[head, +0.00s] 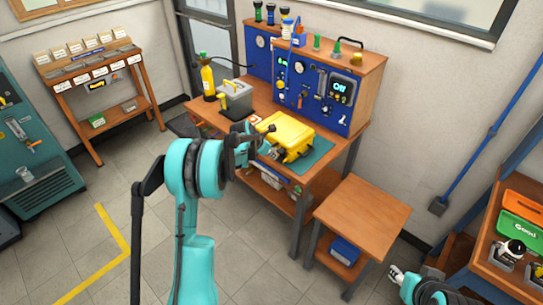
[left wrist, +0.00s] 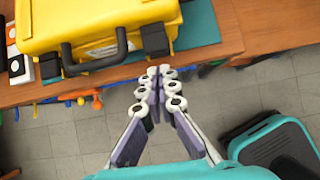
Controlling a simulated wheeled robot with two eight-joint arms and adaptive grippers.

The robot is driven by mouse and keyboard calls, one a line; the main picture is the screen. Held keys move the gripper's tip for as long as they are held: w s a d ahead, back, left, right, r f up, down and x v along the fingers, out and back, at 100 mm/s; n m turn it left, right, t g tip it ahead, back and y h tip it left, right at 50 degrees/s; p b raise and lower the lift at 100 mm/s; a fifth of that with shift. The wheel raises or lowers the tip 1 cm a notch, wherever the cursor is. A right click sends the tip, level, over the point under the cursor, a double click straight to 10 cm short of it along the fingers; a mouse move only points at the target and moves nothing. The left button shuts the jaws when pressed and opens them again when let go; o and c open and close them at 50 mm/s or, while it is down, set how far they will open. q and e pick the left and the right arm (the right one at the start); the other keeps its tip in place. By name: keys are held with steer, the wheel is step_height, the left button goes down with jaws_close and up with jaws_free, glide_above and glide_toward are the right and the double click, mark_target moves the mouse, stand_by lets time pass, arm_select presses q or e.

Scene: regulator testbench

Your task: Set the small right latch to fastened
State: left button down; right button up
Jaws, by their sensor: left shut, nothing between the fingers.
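The yellow case (head: 289,133) lies on the workbench, its front toward me. In the left wrist view the case (left wrist: 100,17) fills the top, with a black handle (left wrist: 95,58) at its front. The small black right latch (left wrist: 154,40) sits on its front edge right of the handle; I cannot tell its setting. In the head view my right gripper (head: 397,272) is low at the right, away from the case.
A teal mat (head: 318,154) lies under the case. The blue panel (head: 318,88) rises behind. A lower wooden table (head: 362,212) stands in front at the right.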

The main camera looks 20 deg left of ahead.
arm_select(q)
steer(key=shift+r+p, duration=0.4)
steer(key=shift+r, duration=0.4)
arm_select(e)
steer(key=shift+r, duration=0.45)
arm_select(q)
steer(key=p+v, duration=0.2)
steer(key=v, duration=0.9)
steer(key=shift+r, duration=0.3)
arm_select(e)
steer(key=shift+s+d+r, duration=0.2)
steer(key=shift+s+r, duration=0.15)
steer(key=shift+r, duration=0.25)
steer(key=shift+s+d+r, duration=0.2)
steer(key=shift+s+r, duration=0.1)
steer(key=shift+r, duration=0.3)
